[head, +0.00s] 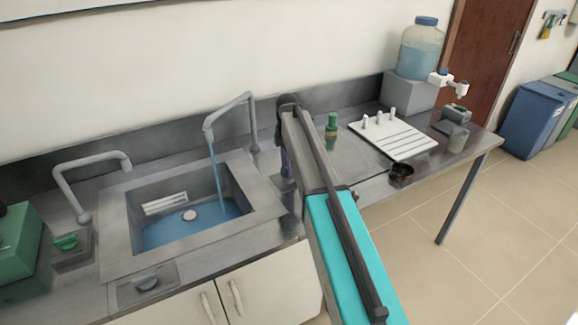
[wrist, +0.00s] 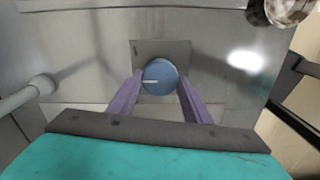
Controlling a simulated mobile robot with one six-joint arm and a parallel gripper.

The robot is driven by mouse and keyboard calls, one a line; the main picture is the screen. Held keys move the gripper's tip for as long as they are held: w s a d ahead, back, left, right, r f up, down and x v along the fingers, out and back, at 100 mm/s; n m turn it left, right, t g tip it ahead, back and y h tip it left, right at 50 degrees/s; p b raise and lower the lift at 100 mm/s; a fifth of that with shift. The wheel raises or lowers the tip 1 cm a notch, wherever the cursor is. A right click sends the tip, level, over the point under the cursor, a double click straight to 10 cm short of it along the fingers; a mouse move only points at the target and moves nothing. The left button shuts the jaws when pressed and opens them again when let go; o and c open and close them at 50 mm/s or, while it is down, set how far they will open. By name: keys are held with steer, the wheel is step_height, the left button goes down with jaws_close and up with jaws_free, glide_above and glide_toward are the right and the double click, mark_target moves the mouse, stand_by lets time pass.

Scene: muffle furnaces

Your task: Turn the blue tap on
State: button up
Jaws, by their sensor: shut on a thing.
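The blue tap (wrist: 160,78) is a round knob with a white mark, on a square plate in the wrist view. The mark points to the left. In the head view the knob is hidden behind my arm. My gripper (wrist: 160,84) has its two purple fingers on either side of the knob, shut on it. A stream of water (head: 216,175) runs from the right spout (head: 233,115) into the sink (head: 118,228), where water stands.
A second spout (head: 90,170) and a green knob (head: 66,243) are at the left. A grey knob (head: 147,284) is in front of the sink.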

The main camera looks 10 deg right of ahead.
steer(key=n, duration=0.6)
steer(key=shift+w+d+r, duration=0.15)
steer(key=shift+w, duration=0.05)
steer(key=shift+n, duration=0.3)
steer(key=o, duration=1.1)
steer(key=shift+c, duration=0.2)
steer(key=shift+s, duration=0.1)
step_height(320, 180, up, 14)
steer(key=b, duration=0.2)
steer(key=shift+b, duration=0.4)
steer(key=shift+f, duration=0.2)
